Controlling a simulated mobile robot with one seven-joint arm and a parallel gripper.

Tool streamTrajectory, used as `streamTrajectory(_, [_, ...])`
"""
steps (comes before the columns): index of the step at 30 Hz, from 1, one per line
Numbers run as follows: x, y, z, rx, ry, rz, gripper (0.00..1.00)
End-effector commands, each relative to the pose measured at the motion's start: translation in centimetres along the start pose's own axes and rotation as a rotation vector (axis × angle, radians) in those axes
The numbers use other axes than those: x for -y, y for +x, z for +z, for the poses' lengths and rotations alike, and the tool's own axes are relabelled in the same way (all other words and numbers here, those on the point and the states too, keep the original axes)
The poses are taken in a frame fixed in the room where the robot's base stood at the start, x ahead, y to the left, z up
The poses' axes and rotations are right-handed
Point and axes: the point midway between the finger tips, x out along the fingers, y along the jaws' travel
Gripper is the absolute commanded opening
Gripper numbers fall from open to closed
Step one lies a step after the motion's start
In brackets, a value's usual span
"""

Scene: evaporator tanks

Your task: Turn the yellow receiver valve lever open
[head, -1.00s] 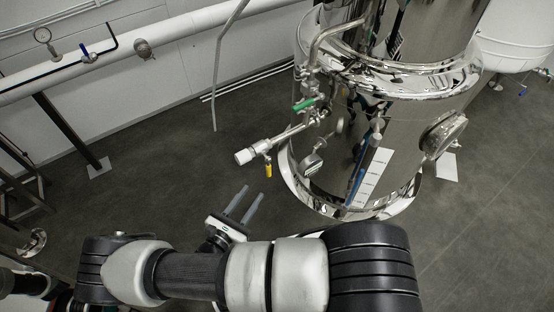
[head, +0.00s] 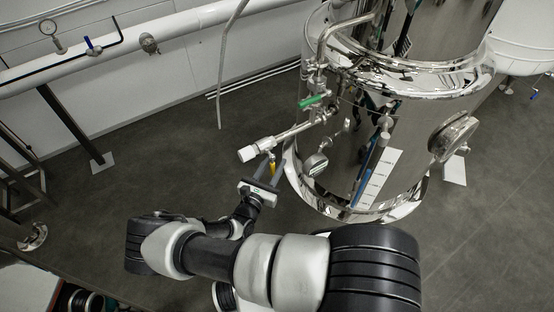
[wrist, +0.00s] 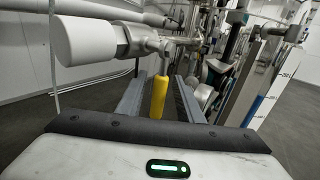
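The yellow receiver valve lever (wrist: 159,98) hangs down from the valve on a steel pipe with a white end cap (wrist: 88,40). In the head view the lever (head: 272,168) shows small at the pipe's free end, partly behind my fingers. My gripper (wrist: 159,95) is open, with one finger on each side of the lever in the wrist view. A gap shows between the lever and the right finger; whether the left finger touches it I cannot tell. In the head view my gripper (head: 265,170) points up toward the valve from below.
The polished steel tank (head: 350,150) stands just right of the lever. The floor (head: 160,170) to the left is clear.

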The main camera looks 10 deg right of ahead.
Motion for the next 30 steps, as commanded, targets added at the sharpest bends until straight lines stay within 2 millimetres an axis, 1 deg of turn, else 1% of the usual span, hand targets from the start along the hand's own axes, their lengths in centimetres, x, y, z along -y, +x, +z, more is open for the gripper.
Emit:
streamTrajectory(1, [0.0, 0.8, -0.1, 0.002, 0.001, -0.001, 0.33])
streamTrajectory(3, [0.0, 1.6, -0.1, 0.001, 0.002, -0.001, 0.33])
streamTrajectory(6, [0.0, 2.4, -0.1, 0.0, 0.001, 0.0, 0.33])
streamTrajectory(10, [-0.1, 2.7, 0.0, 0.0, 0.001, 0.0, 0.33])
streamTrajectory(16, [-0.1, 2.7, 0.0, 0.0, 0.001, 0.0, 0.33])
streamTrajectory(17, [-0.1, 2.7, 0.0, 0.0, 0.001, 0.0, 0.32])
streamTrajectory(21, [-0.1, 2.7, 0.0, 0.0, 0.001, 0.0, 0.08])
streamTrajectory(22, [-0.1, 2.7, 0.0, 0.0, 0.001, 0.0, 0.03])
streamTrajectory(23, [-0.1, 2.7, 0.0, 0.0, 0.001, 0.0, 0.0])
streamTrajectory(30, [-0.1, 2.7, 0.0, -0.001, 0.002, 0.0, 0.0])
